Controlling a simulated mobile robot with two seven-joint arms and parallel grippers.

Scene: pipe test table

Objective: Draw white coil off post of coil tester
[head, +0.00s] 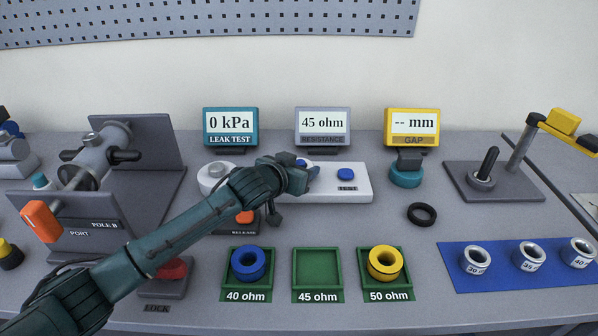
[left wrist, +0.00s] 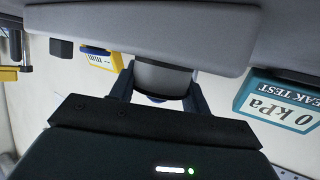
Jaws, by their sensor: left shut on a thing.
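The coil tester (head: 355,193) is a white box with a blue TEST button, in the middle of the table in the head view. Its box shows as a pale slab (left wrist: 110,27) across the top of the left wrist view. My left gripper (head: 303,172) is over the tester's middle. In the left wrist view its two fingers are shut on the white coil (left wrist: 162,77), a pale cylinder against the slab. The gripper hides the coil in the head view, and the post is hidden. The resistance display (head: 322,122) reads 45 ohm. My right gripper is out of view.
In front are a 40 ohm tray with a blue coil (head: 248,264), an empty 45 ohm tray (head: 318,270) and a 50 ohm tray with a yellow coil (head: 385,263). A black ring (head: 422,214) lies right of the tester. A leak-test rig (head: 110,165) stands at left.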

